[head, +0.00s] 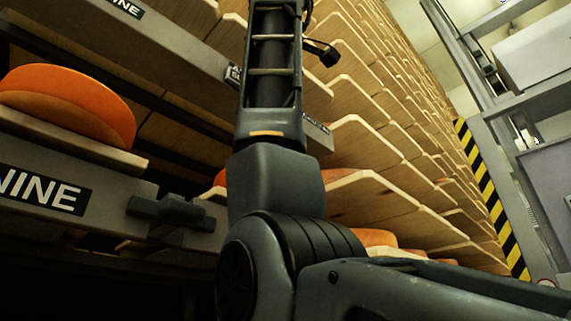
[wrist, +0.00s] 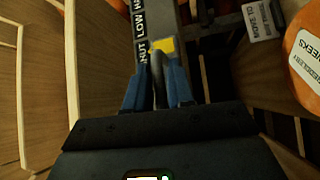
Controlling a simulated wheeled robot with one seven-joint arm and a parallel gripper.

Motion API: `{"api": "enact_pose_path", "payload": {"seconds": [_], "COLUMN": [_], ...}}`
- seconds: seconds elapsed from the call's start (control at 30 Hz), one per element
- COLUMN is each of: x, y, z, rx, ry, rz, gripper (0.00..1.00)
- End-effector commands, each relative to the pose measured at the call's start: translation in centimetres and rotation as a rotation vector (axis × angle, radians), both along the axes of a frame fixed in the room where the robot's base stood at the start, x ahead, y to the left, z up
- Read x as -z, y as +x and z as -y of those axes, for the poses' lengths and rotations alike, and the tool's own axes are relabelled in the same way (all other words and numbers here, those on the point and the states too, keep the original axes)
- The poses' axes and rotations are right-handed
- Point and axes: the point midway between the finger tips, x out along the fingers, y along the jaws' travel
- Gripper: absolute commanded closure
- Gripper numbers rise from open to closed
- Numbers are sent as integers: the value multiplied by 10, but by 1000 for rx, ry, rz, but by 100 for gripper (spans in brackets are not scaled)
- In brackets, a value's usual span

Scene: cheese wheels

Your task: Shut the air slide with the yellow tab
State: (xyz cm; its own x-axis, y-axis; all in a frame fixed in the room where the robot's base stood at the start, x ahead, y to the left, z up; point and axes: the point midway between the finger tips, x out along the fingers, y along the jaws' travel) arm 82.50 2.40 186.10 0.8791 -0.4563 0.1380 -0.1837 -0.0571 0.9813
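In the wrist view, a yellow tab (wrist: 164,46) shows on a grey strip just beyond my fingertips. It sits beside a label (wrist: 143,50) that reads in part "HUT", with "LOW" (wrist: 139,24) farther up the strip. My gripper (wrist: 158,72) has its two blue fingers apart, one on each side of a dark grey rounded piece (wrist: 156,70). I cannot tell whether the fingers press on this piece. Its lower part is hidden between the fingers. In the head view, my arm hides the gripper and the yellow tab.
Wooden shelf boards (head: 375,192) rise close by in the head view. An orange cheese wheel (head: 72,100) lies at the left above a "NINE" rail (head: 100,200). In the wrist view, a labelled orange wheel (wrist: 304,60) and a small tag (wrist: 262,20) are at the right.

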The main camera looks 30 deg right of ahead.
Motion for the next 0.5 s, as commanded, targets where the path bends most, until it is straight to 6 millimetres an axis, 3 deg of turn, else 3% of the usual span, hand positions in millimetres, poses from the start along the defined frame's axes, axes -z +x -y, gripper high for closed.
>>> {"api": "enact_pose_path", "payload": {"seconds": [0.13,0.37,0.5], "x": [0,0,3], "y": [0,0,-10], "z": [1,1,-4], "rx": [1,1,1], "ry": [2,3,3], "rz": [1,1,4], "gripper": [64,64,64]}}
